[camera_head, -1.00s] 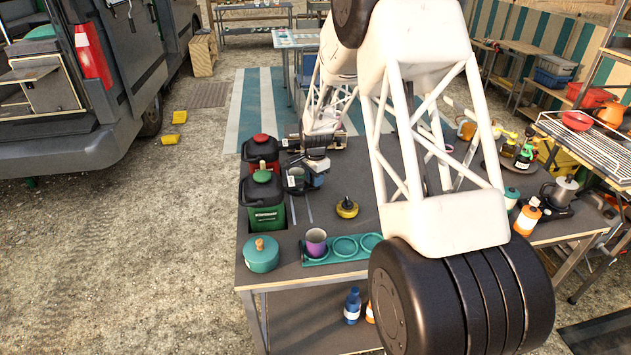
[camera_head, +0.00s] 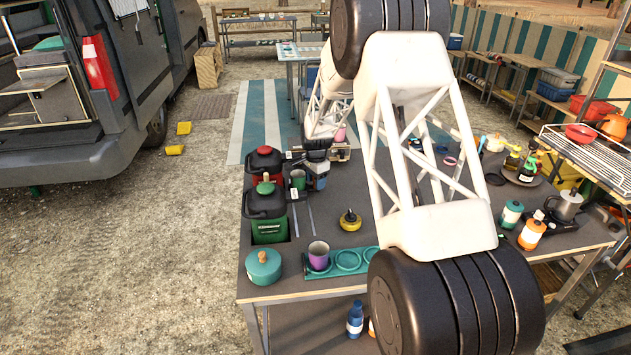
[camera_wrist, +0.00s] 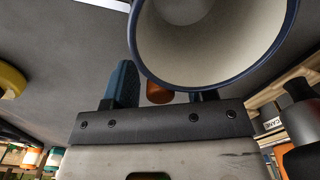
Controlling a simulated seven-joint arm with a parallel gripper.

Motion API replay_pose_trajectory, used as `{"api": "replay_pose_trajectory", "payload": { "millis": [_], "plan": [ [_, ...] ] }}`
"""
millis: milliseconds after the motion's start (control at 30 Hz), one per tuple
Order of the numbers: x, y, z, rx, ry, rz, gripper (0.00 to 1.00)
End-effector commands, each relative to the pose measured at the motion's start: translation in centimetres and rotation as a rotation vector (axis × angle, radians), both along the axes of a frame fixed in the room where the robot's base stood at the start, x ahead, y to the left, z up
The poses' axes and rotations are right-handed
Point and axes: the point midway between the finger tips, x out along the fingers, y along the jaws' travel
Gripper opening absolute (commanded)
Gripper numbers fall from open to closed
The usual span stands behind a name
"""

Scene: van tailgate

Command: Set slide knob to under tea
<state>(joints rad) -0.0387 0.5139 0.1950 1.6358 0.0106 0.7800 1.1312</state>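My gripper (camera_head: 320,182) is low over the worktop, beside the jerrycans. In the wrist view its two blue fingers (camera_wrist: 163,92) stand apart. A small orange-brown knob-like piece (camera_wrist: 158,92) shows between them; I cannot tell whether they touch it, or whether it is the slide knob. A large pale cup with a blue rim (camera_wrist: 215,45) fills the upper right there, close to the fingers. In the head view a green-looking cup (camera_head: 298,179) stands left of my gripper. Two thin grey strips (camera_head: 304,218) lie in front of it with a small white tag (camera_head: 294,193). No tea label is readable.
Red (camera_head: 265,162) and green (camera_head: 265,218) jerrycans stand close at left. A yellow-based round item (camera_head: 350,220), a teal pot (camera_head: 263,267) and a purple cup (camera_head: 319,256) in a teal holder (camera_head: 348,260) are nearer. My arm hides the middle of the worktop.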

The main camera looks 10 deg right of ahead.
Motion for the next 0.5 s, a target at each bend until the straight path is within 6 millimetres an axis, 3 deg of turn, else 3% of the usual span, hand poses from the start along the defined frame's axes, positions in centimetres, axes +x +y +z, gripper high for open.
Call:
{"api": "replay_pose_trajectory", "payload": {
  "millis": [267, 500],
  "plan": [
    [0.0, 0.0, 0.2, 0.000, 0.000, 0.000, 0.51],
    [0.0, 0.0, 2.1, 0.000, -0.001, 0.000, 0.51]
  ]
}}
